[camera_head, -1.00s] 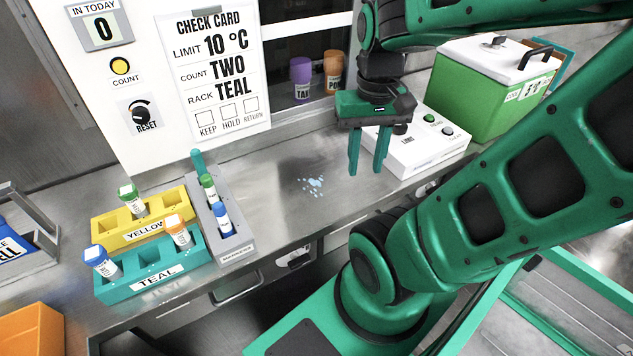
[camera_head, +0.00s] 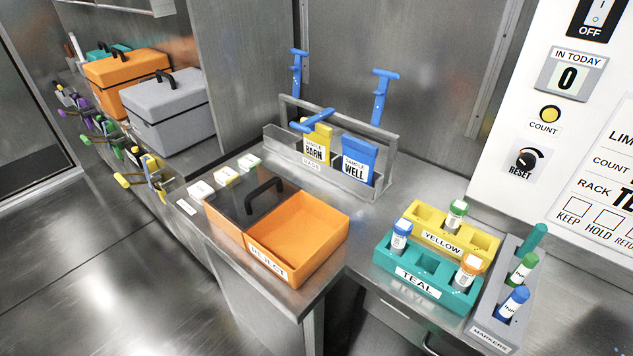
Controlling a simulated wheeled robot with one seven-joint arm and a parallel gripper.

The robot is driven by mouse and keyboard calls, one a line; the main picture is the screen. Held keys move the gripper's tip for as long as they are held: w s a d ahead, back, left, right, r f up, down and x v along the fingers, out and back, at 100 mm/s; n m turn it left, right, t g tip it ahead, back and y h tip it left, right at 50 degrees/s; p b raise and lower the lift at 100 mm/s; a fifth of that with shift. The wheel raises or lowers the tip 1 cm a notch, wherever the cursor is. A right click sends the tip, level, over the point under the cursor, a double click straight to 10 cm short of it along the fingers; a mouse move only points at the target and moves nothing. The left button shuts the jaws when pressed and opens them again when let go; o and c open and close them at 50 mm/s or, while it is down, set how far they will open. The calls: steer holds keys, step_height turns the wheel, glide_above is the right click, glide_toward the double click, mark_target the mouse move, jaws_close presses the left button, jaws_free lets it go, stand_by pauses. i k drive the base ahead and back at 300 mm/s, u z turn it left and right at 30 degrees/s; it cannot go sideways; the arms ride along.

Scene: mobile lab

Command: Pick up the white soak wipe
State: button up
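A small white pad (camera_head: 201,190) lies on the steel counter at the left of the orange bin. It looks like the white wipe, but its print is too small to read. A white pad with a yellow part (camera_head: 227,177) and one with a green part (camera_head: 249,162) lie in a row behind it. My gripper is not in view.
The orange REJECT bin (camera_head: 296,278) with a dark lid is close beside the pads. A grey caddy (camera_head: 376,192) with bags stands behind. Yellow (camera_head: 484,243) and teal (camera_head: 420,286) racks hold tubes at right. Grey (camera_head: 171,120) and orange (camera_head: 112,85) cases are at left.

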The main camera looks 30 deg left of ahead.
mark_target(200, 190)
steer(key=u, duration=2)
steer(key=k, duration=1.25)
steer(key=u, duration=0.55)
steer(key=i, duration=1.05)
steer(key=u, duration=0.55)
steer(key=i, duration=1.2)
steer(key=z, duration=0.7)
steer(key=i, duration=0.85)
steer(key=z, duration=0.5)
